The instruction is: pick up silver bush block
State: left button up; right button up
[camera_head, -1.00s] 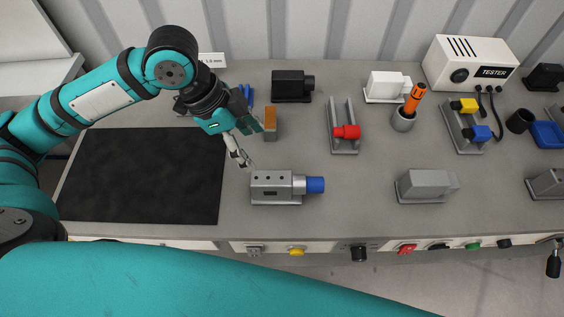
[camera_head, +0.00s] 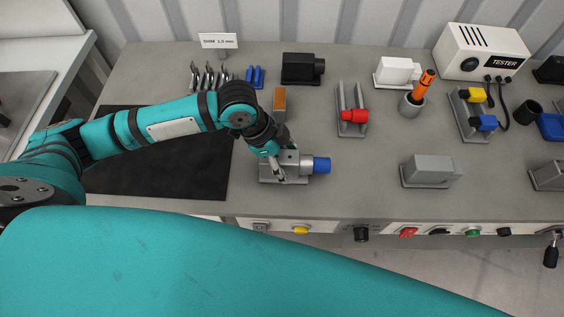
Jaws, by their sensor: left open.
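A silver block (camera_head: 299,174) with a blue cylinder (camera_head: 321,165) on its right side sits on a flat grey base near the front of the bench. I take it for the silver bush block. My left gripper (camera_head: 280,172) is open and over the left part of this block. The gripper and wrist hide some of the block's top and left end. I cannot tell whether the fingers touch it. My right gripper is not in view.
A black mat (camera_head: 190,175) lies to the left, under my arm. A plain grey block (camera_head: 428,170) stands to the right, with bare bench between. Behind are an orange-brown block (camera_head: 279,103), a black block (camera_head: 298,68) and a grey holder with a red part (camera_head: 354,116).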

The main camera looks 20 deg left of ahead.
pick_arm(q)
jog(key=shift+d+f, duration=0.25)
jog(key=shift+f, duration=0.4)
jog(key=shift+w+d+f, duration=0.1)
jog(key=shift+d+f, duration=0.1)
jog(key=shift+f, duration=0.3)
jog(key=c, duration=1.3)
jog(key=shift+r, duration=0.1)
grip_shut()
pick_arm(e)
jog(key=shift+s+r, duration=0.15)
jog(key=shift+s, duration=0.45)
pick_arm(q)
jog(key=shift+w, duration=0.1)
